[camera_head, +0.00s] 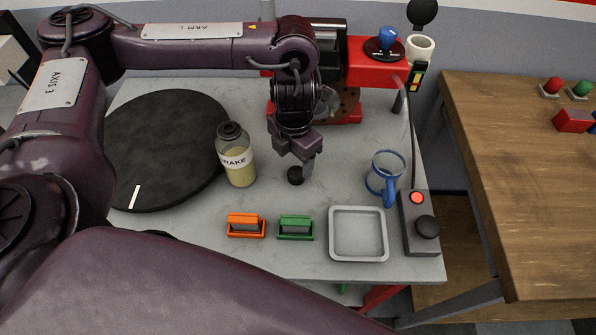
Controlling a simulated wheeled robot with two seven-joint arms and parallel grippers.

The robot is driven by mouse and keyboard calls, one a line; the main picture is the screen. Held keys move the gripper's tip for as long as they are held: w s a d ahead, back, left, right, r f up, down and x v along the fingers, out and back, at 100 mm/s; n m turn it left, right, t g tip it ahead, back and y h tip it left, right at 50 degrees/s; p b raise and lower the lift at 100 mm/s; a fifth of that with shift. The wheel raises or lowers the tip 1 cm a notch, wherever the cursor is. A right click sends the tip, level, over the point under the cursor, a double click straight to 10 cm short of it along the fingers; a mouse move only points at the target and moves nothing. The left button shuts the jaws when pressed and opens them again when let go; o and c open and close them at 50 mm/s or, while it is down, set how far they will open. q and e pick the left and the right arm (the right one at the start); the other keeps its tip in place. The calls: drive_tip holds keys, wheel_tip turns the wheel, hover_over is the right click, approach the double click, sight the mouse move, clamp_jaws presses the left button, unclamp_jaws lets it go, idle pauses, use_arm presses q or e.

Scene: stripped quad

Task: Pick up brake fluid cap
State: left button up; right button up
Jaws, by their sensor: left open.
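A small round black cap (296,177) lies on the grey table, near the middle. My left gripper (301,163) points down right at the cap, open. One finger reaches down just right of the cap; the other finger is hard to make out. Whether a finger touches the cap I cannot tell. The brake fluid bottle (237,166), clear with yellowish fluid and a "BRAKE" label, stands upright to the left of the cap. Its top is dark, and I cannot tell whether that is a lid or an open neck. My right gripper is out of view.
A black round turntable (165,150) fills the table's left. In front are an orange holder (246,226), a green holder (295,228) and a grey tray (358,258). Red machinery (375,75) is behind.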

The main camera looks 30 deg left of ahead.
sight(296, 172)
use_arm(q)
wheel_tip(296, 172, down, 5)
drive_tip(key=shift+w+d+r+b, duration=0.1)
drive_tip(key=shift+r+b, duration=0.05)
drive_tip(key=shift+b, duration=0.3)
drive_tip(key=shift+f, duration=0.3)
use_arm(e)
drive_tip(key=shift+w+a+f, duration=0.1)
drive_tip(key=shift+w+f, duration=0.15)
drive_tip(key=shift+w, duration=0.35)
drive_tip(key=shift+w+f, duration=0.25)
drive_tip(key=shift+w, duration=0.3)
use_arm(q)
drive_tip(key=c, duration=1)
drive_tip(key=shift+c, duration=0.2)
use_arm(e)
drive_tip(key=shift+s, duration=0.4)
use_arm(q)
drive_tip(key=shift+r, duration=0.2)
